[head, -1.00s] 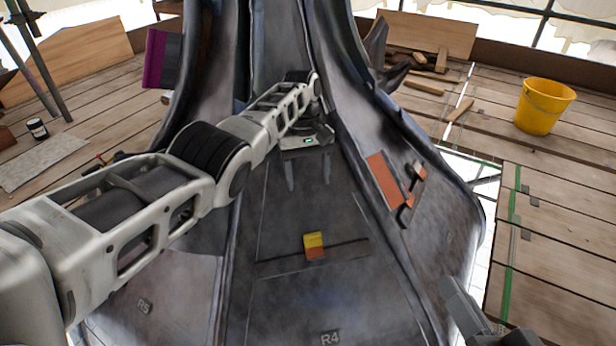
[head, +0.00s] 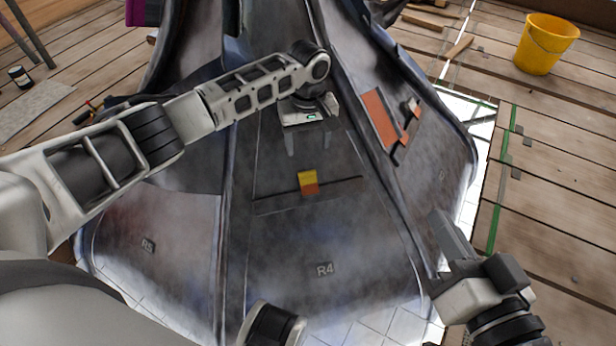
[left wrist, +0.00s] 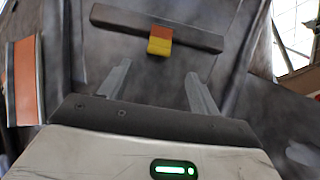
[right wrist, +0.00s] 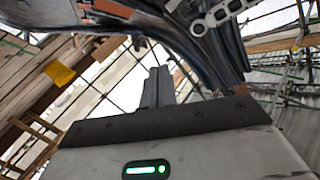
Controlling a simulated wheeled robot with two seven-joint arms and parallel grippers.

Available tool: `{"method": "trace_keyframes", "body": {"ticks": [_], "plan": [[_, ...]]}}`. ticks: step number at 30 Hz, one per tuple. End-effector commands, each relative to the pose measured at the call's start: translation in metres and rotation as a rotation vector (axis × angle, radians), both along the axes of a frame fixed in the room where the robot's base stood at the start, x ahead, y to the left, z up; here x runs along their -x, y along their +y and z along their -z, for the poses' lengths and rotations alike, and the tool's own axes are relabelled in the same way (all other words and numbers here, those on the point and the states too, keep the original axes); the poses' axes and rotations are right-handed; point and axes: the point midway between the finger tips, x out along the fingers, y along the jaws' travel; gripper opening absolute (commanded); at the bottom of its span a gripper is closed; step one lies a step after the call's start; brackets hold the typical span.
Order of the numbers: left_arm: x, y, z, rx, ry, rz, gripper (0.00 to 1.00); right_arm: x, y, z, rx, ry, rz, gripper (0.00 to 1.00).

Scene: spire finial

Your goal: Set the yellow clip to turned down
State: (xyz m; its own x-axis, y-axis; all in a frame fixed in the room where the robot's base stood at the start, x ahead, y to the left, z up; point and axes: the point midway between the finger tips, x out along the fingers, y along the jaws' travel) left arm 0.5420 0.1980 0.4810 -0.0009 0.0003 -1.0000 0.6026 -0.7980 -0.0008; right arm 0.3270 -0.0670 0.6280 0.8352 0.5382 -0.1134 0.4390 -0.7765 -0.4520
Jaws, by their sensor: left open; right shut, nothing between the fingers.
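The yellow clip (head: 307,177) sits on a dark horizontal bar (head: 345,188) on the spire's grey face. In the head view its upper part is yellow and its lower part orange. It also shows in the left wrist view (left wrist: 160,46), with orange on top and yellow below. My left gripper (head: 308,150) is open and empty, just above the clip in the head view. Its fingers (left wrist: 158,72) are spread to either side of the clip's line, apart from it. My right gripper (head: 438,218) is shut and empty at the right; its fingers (right wrist: 158,72) are together.
An orange-red panel (head: 380,118) with a small fitting (head: 408,122) lies on the spire's right face. The label R4 (head: 324,269) is below the bar. A yellow bucket (head: 545,43) stands on the planks at the far right. The face around the clip is clear.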

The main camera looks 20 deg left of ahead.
Motion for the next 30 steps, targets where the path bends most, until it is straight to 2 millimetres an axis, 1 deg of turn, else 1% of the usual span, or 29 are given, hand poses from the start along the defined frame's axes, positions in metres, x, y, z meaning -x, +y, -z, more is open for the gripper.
{"method": "trace_keyframes", "body": {"ticks": [1, 2, 3, 5, 9, 15, 18, 21, 24, 30], "plan": [[0.001, 0.0, 0.018, -0.002, 0.003, 0.0, 0.63, -0.001, 0.001, 0.001, -0.037, -0.015, -0.002, 0.0], [0.001, 0.0, 0.025, -0.001, 0.002, 0.0, 0.63, -0.001, 0.002, 0.0, -0.054, -0.021, -0.004, 0.0], [0.0, 0.0, 0.034, -0.001, 0.002, 0.0, 0.63, -0.006, 0.0, -0.006, -0.042, -0.076, 0.001, 0.0], [0.0, 0.0, 0.047, 0.0, 0.001, 0.0, 0.63, -0.01, -0.001, -0.013, -0.037, -0.143, 0.006, 0.0], [0.0, 0.0, 0.075, -0.002, 0.001, 0.0, 0.63, -0.022, -0.005, -0.041, 0.028, -0.385, 0.03, 0.0], [0.0, 0.0, 0.106, -0.001, -0.001, 0.0, 0.63, -0.022, -0.008, -0.076, 0.102, -0.689, 0.054, 0.0], [-0.001, 0.0, 0.114, -0.001, -0.001, 0.001, 0.63, -0.019, -0.007, -0.088, 0.123, -0.789, 0.06, 0.0], [-0.001, 0.0, 0.119, -0.001, -0.002, 0.001, 0.63, -0.017, -0.007, -0.095, 0.136, -0.847, 0.064, 0.0], [-0.001, 0.0, 0.12, 0.0, -0.002, 0.001, 0.63, -0.016, -0.007, -0.099, 0.142, -0.872, 0.065, 0.0], [-0.001, 0.0, 0.119, 0.0, -0.001, 0.001, 0.63, -0.016, -0.007, -0.1, 0.142, -0.874, 0.066, 0.0]]}}
